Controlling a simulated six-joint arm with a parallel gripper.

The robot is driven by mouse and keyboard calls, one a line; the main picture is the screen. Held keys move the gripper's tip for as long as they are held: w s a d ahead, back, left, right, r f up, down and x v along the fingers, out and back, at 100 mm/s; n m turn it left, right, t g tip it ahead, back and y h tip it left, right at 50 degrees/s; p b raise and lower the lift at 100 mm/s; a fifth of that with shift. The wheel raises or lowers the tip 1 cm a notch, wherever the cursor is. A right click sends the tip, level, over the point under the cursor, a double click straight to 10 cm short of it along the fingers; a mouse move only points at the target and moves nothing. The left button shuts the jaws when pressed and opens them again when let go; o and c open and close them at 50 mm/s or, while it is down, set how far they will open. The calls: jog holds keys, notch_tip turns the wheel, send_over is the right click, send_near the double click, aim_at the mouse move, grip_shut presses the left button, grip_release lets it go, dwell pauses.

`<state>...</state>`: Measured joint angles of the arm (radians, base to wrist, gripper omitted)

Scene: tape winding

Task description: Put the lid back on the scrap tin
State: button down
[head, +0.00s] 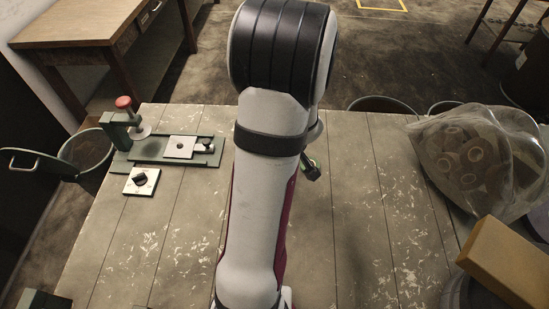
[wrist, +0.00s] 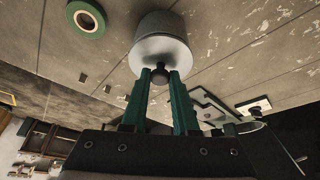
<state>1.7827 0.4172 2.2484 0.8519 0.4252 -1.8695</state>
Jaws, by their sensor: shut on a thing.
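In the wrist view, my gripper (wrist: 160,77) has its two green fingers closed on the dark knob of the lid. The lid (wrist: 163,49) is a round, pale metallic disc. The darker grey round wall of the scrap tin (wrist: 160,22) shows directly beyond it, in line with it. I cannot tell whether the lid touches the tin's rim or sits flush. In the head view my arm hides the gripper, lid and tin.
A green tape roll (wrist: 87,18) lies on the worn table (head: 375,240). The green press fixture (head: 165,149) and a dial box (head: 141,181) stand at the left. A clear bag of rolls (head: 475,155) and a cardboard box (head: 507,264) are at the right.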

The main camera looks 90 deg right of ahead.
dwell(0.4)
jog(key=c, duration=0.6)
grip_release()
jog(key=shift+o, duration=0.3)
jog(key=o, duration=0.4)
jog(key=shift+r, duration=3.5)
grip_shut()
